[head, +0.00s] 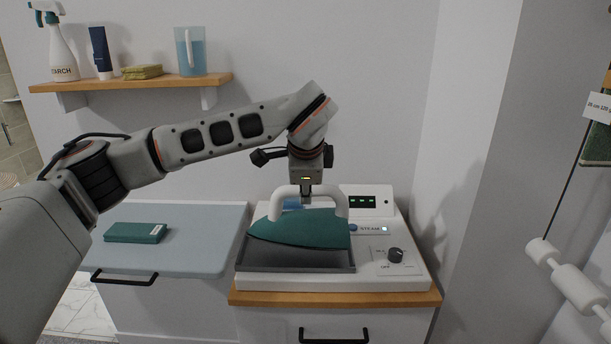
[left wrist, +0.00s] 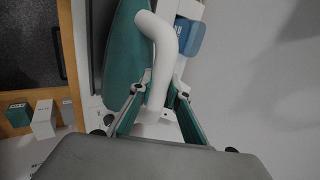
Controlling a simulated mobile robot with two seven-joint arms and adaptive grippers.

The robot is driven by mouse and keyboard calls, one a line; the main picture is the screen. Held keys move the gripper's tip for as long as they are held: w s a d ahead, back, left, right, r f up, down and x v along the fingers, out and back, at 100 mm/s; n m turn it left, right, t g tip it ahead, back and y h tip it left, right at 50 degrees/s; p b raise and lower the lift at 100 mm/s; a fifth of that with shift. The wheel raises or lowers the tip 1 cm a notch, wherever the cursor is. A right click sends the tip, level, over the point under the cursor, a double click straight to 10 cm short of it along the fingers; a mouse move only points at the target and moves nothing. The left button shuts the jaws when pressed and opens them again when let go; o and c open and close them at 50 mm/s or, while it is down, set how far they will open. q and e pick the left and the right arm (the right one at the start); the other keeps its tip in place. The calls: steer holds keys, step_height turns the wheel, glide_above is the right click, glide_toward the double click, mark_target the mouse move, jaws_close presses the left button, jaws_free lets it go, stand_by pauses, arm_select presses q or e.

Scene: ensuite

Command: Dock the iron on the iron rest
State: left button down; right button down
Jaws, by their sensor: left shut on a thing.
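The iron (head: 300,230) has a teal body and a white arched handle (head: 308,189). My left gripper (head: 307,196) comes down from above and is shut on the handle; the left wrist view shows the white handle (left wrist: 164,40) between its two fingers (left wrist: 160,88). The iron is over the dark recessed iron rest (head: 295,266) of the white steam station (head: 330,284), its pointed end to the left. I cannot tell whether it touches the rest. In the left wrist view the teal body (left wrist: 126,45) is partly hidden behind the handle. My right gripper is not in view.
The station has a dark knob (head: 395,256) and stands on a wood-topped cabinet (head: 400,298). A grey-blue board (head: 190,215) with a teal box (head: 135,232) lies left. A shelf (head: 130,83) with bottles and a jug is above. A wall stands right.

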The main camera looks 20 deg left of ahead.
mark_target(306, 212)
arm_select(q)
steer(key=shift+f, duration=2.05)
steer(key=c, duration=1.9)
jaws_free()
steer(key=shift+f, duration=0.15)
